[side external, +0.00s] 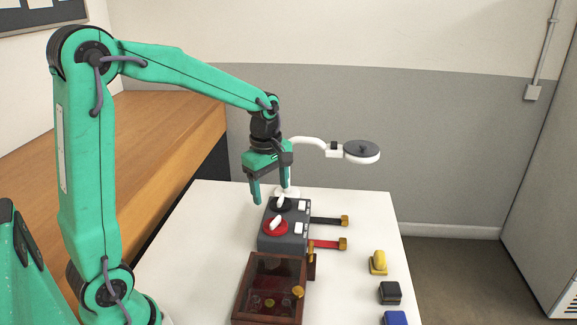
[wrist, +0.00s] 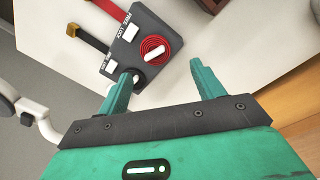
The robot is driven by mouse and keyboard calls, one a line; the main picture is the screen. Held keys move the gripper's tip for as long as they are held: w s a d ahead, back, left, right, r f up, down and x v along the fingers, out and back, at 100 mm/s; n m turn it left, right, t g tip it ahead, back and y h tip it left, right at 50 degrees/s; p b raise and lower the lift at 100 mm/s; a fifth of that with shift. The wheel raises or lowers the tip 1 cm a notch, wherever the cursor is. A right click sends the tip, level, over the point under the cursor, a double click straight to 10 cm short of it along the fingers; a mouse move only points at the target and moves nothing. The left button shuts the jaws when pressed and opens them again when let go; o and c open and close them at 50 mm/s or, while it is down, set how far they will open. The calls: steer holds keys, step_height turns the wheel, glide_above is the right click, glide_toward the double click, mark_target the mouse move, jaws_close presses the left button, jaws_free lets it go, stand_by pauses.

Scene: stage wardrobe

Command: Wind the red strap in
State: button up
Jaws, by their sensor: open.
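A dark grey winder box (side external: 283,236) stands on the white table. It carries a red dial (side external: 275,227) with a white handle and, behind it, a black dial (side external: 284,204) with its own white handle. The red strap (side external: 325,243) sticks out to the right with a brass end; a black strap (side external: 326,220) lies parallel behind it. My gripper (side external: 271,192) is open and empty above the box's far end, over the black dial. In the wrist view the red dial (wrist: 153,50) lies beyond the open fingers; the left finger partly hides the black dial.
A dark wooden box with a clear lid (side external: 248,300) stands directly in front. A white lamp arm with a round head (side external: 361,155) reaches over behind. A yellow piece (side external: 378,263), a black block (side external: 390,293) and a blue block (side external: 395,318) line the right edge.

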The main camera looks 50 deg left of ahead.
mark_target(275, 219)
steer(key=f+n, duration=0.1)
steer(key=w+a+f+n, duration=0.1)
steer(key=w+a+f+n+g, duration=0.1)
steer(key=shift+w+f+n, duration=0.25)
steer(key=shift+f+n, duration=0.15)
steer(key=shift+f, duration=0.15)
steer(key=shift+f, duration=3.75)
steer(key=c, duration=1)
